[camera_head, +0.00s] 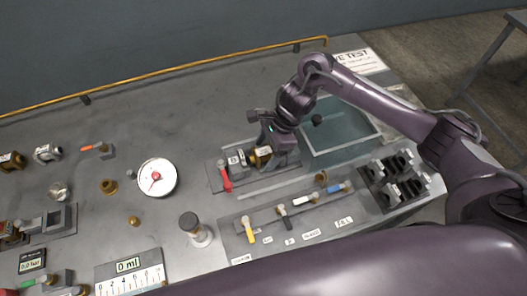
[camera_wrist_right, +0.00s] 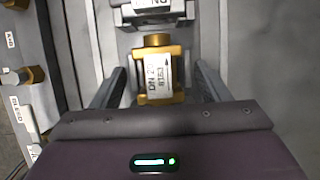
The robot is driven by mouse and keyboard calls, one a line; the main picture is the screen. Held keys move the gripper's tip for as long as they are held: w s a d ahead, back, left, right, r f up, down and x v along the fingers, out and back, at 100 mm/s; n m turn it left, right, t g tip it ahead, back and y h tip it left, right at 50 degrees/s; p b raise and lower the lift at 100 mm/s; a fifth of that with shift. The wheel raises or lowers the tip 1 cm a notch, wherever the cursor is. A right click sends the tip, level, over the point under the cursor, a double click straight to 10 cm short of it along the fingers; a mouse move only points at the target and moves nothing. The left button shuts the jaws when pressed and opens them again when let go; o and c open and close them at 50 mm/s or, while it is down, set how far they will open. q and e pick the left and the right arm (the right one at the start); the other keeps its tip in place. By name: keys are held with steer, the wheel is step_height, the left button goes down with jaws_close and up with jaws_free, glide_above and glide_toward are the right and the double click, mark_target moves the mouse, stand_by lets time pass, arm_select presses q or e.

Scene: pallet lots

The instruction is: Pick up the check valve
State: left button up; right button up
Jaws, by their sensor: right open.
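A brass valve body (camera_wrist_right: 158,72) with a white label, "DN 2" and an arrow, fills the middle of the right wrist view. I take it as the check valve. In the head view its brass part (camera_head: 262,152) shows under my right gripper (camera_head: 266,146), in a grey fixture with a red handle (camera_head: 224,178). In the wrist view my right gripper (camera_wrist_right: 158,88) is open, with one finger on each side of the valve. I cannot tell whether the fingers touch it. My left gripper is not in view.
An open, glassy bin (camera_head: 342,150) stands right of the fixture. A black rack (camera_head: 392,182) is farther right. A manifold with coloured handles (camera_head: 290,210) lies in front. The back of the table is clear.

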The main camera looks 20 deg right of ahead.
steer(key=shift+f, duration=0.15)
steer(key=c, duration=1.3)
steer(key=shift+a, duration=0.1)
steer(key=shift+c, duration=0.2)
